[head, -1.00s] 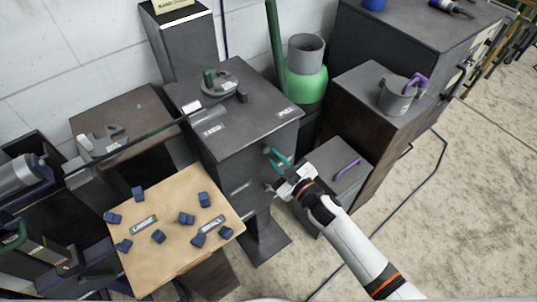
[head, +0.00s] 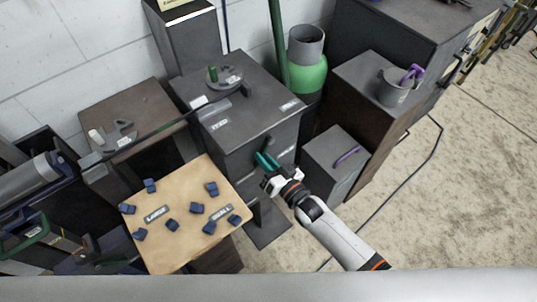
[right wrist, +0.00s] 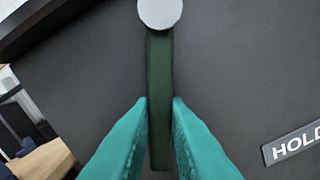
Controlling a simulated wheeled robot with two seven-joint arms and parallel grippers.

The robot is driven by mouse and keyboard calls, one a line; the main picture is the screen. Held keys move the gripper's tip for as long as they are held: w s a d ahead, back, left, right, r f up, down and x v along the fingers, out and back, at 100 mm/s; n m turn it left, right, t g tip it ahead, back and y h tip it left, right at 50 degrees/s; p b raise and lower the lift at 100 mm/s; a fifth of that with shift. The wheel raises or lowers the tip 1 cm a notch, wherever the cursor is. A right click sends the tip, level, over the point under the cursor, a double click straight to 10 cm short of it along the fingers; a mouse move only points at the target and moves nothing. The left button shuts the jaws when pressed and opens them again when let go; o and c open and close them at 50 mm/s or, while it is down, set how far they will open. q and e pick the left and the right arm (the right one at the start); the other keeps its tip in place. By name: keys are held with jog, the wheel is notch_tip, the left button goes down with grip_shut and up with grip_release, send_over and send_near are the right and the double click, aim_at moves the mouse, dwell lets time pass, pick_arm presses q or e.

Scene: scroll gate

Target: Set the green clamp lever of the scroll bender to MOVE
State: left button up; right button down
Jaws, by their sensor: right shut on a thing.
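The scroll bender (head: 262,90) is a dark cabinet with a round fixture on top. Its green clamp lever (right wrist: 160,85) hangs straight down from a pale round pivot (right wrist: 160,10) on the front face in the right wrist view. A HOLD plate (right wrist: 292,145) sits to the right of the lever. My right gripper (head: 268,160) is at the front face, and its teal fingers (right wrist: 160,130) are on either side of the lever's lower part, shut on it. In the head view the fingers partly hide the lever. My left gripper is not in view.
A tan board (head: 165,255) with several dark blue blocks stands front left of the bender.

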jog(key=shift+s+a+r+m, duration=0.25)
jog(key=shift+a+m, duration=0.05)
jog(key=shift+m, duration=0.6)
jog(key=c, duration=1.4)
grip_release()
jog(key=v, duration=1.2)
